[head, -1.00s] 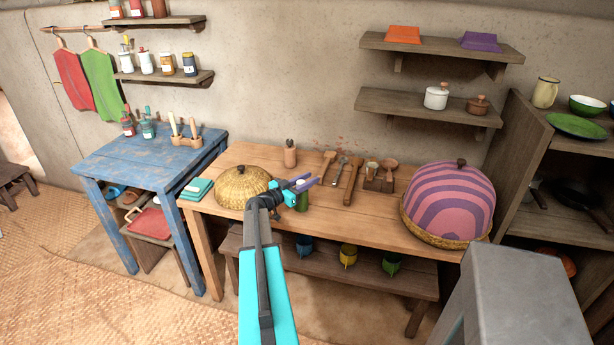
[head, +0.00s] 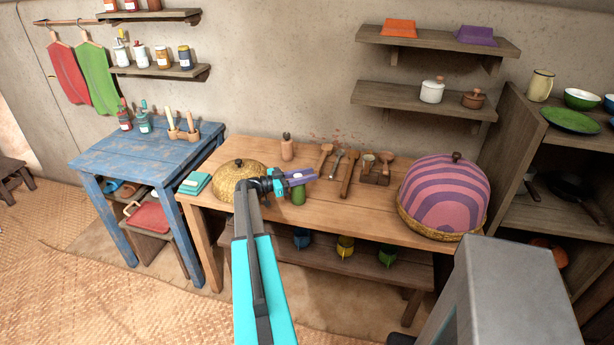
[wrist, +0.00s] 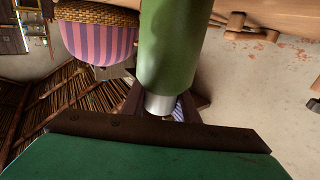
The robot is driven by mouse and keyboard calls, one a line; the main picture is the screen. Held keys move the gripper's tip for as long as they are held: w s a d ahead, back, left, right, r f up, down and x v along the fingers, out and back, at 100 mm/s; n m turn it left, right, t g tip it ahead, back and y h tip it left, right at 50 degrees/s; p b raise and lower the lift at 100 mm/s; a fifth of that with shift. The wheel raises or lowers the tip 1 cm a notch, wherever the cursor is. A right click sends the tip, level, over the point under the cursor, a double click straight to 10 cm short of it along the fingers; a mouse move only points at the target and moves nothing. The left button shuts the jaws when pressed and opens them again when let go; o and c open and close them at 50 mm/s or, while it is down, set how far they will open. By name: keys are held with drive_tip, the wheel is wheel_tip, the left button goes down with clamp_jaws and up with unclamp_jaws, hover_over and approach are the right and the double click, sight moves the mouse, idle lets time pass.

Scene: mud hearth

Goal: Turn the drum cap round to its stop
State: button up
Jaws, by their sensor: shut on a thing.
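A green upright cylinder (head: 298,196) stands near the front edge of the wooden table, with my gripper (head: 302,177) at its top. In the wrist view the green cylinder (wrist: 168,45) appears upside down, with a pale grey collar (wrist: 160,104) at its end. My gripper's dark fingers (wrist: 160,112) are shut around that end. The cap is mostly hidden between the fingers and behind a dark brown bar, so its turn angle cannot be read.
A woven domed basket (head: 240,178) stands just left of my gripper. Wooden utensils (head: 347,172) lie behind and to the right. A pink-and-purple striped dome (head: 447,190) stands at the table's right end. The table top (head: 350,212) is clear between them.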

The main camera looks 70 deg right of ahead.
drive_tip(key=o, duration=1.1)
drive_tip(key=shift+w, duration=0.1)
drive_tip(key=b+v, duration=0.4)
drive_tip(key=v, duration=0.9)
drive_tip(key=shift+w+a, duration=0.2)
drive_tip(key=shift+a, duration=0.05)
